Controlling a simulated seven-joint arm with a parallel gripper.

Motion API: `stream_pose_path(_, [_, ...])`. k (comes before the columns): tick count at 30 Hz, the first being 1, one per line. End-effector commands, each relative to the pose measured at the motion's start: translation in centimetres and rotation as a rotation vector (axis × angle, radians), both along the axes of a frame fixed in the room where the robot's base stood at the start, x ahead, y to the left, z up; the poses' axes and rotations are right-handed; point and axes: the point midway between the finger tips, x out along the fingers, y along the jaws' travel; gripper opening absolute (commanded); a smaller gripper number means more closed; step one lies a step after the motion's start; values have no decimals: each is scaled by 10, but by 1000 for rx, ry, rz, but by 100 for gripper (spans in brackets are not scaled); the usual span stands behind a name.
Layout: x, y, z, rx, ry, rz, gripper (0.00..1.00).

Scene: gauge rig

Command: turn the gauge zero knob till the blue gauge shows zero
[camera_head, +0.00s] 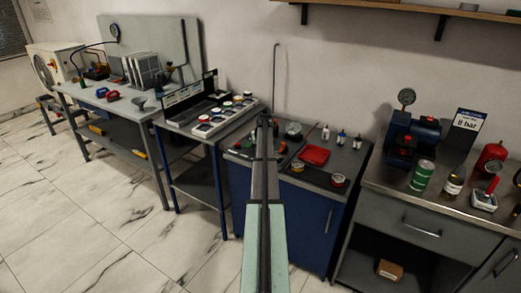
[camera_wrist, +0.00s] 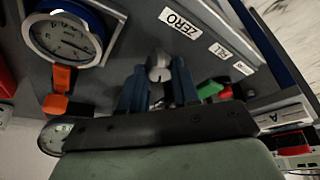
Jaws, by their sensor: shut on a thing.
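The blue gauge (camera_wrist: 65,38), with a white face and blue rim, is at the upper left in the wrist view. A dark needle seems to point to the right side of its dial, but the reading is too blurred to tell. The grey gauge zero knob (camera_wrist: 158,67) is below the white "ZERO" label (camera_wrist: 180,24). My gripper (camera_wrist: 158,88) is shut on the knob, with its dark blue fingers on either side. In the head view my arm hides the fingers and the knob.
Orange blocks (camera_wrist: 60,78) are left of my fingers; a green and red piece (camera_wrist: 211,90) is close on the right. A second dial (camera_wrist: 56,135) shows at lower left.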

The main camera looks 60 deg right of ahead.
Motion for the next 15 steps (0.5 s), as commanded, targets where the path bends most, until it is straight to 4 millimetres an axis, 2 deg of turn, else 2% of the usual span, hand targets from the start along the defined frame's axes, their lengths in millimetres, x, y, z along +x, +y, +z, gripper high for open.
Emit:
stream_pose_path(10, [0, 0, 0, -1, -1, 2, 0])
stream_pose_path(11, [0, 0, 0, -1, 0, 2, 33])
stream_pose_path(15, [0, 0, 0, -1, 1, 2, 46])
